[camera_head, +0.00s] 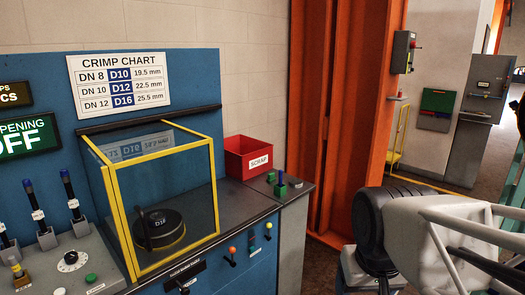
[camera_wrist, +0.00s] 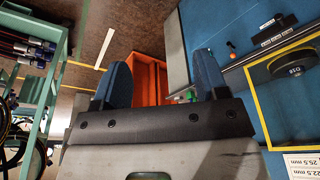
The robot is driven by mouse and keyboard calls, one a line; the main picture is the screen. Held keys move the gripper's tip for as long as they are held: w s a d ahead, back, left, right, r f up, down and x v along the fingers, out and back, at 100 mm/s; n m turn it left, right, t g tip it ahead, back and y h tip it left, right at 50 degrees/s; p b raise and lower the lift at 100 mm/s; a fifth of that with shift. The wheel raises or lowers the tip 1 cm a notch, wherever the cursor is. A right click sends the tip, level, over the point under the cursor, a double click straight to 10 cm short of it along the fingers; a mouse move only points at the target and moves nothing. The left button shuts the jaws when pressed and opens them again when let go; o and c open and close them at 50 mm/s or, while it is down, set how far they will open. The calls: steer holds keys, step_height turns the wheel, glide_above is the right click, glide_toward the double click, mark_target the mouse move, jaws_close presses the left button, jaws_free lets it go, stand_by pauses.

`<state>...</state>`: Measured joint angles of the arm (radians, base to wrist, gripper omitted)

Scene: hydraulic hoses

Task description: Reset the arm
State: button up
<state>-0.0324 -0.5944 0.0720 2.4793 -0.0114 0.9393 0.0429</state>
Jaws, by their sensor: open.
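My gripper (camera_wrist: 160,85) shows in the wrist view with its two blue fingers spread wide and nothing between them. It hangs in the air, apart from the bench. In the head view, part of my arm shows at the lower right, and the gripper's fingers cannot be made out there.
A yellow-framed clear guard (camera_head: 165,195) encloses a black die marked D16 (camera_head: 159,228) on the blue bench. A red scrap bin (camera_head: 248,157) stands at the bench's back right. An orange column (camera_head: 345,110) rises behind. In the wrist view, a green rack (camera_wrist: 48,85) holds hoses.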

steer(key=shift+s+d+f, duration=0.35)
steer(key=shift+s+f, duration=0.2)
steer(key=shift+s, duration=0.2)
steer(key=shift+s+d+f, duration=0.3)
steer(key=shift+s+f, duration=0.2)
steer(key=shift+s, duration=0.2)
